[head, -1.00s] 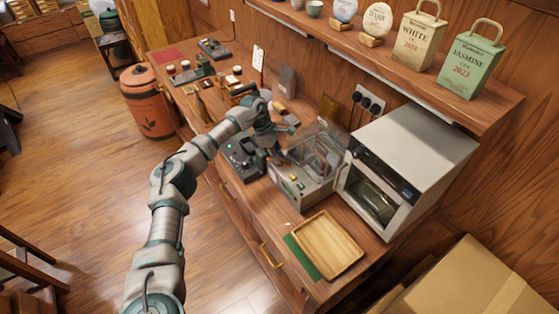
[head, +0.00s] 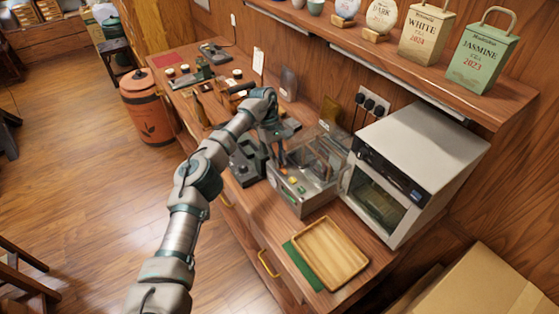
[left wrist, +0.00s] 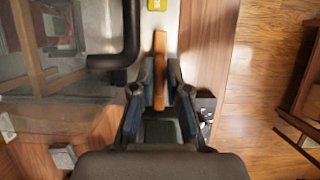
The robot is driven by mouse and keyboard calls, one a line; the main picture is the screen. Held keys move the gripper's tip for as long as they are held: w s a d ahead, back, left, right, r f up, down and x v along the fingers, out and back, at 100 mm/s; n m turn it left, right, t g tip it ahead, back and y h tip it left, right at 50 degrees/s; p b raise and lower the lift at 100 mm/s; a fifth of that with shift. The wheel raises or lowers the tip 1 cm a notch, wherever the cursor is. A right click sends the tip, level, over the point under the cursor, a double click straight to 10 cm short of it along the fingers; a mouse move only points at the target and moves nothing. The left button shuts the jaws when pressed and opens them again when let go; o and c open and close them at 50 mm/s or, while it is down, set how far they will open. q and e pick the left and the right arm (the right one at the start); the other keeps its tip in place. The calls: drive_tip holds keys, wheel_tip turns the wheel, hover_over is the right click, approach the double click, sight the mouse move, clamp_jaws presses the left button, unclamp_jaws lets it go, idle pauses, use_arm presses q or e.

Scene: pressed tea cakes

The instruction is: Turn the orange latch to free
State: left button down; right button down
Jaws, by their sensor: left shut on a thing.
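The orange latch (left wrist: 160,68) is a narrow bar that stands lengthwise between my fingers in the left wrist view. My left gripper (left wrist: 160,98) is shut on it, with a blue-grey finger pad on each side. In the head view the gripper (head: 277,143) points down at the left end of the grey machine (head: 298,198) with the clear cover (head: 322,148). A small orange bit of the latch (head: 283,158) shows just below the fingers there. The latch's far end and mount are partly hidden. My right gripper is in neither view.
A black bent handle (left wrist: 128,38) lies just left of the latch in the left wrist view. A white oven (head: 415,165) stands right of the machine. A wooden tray (head: 330,253) lies in front on a green mat (head: 303,268). A shelf (head: 420,82) overhangs the back.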

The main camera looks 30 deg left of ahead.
use_arm(q)
drive_tip(key=shift+w+a+r, duration=0.1)
drive_tip(key=shift+a, duration=0.05)
drive_tip(key=c, duration=1.3)
unclamp_jaws()
drive_tip(key=shift+o, duration=0.5)
drive_tip(key=shift+w+a+f, duration=0.15)
drive_tip(key=shift+a+f, duration=0.05)
drive_tip(key=shift+r, duration=0.4)
wheel_tip(320, 180, up, 8)
drive_tip(key=shift+w+d+f, duration=0.1)
drive_tip(key=shift+f, duration=0.05)
drive_tip(key=shift+r, duration=0.75)
drive_tip(key=shift+a, duration=0.2)
drive_tip(key=shift+f, duration=0.15)
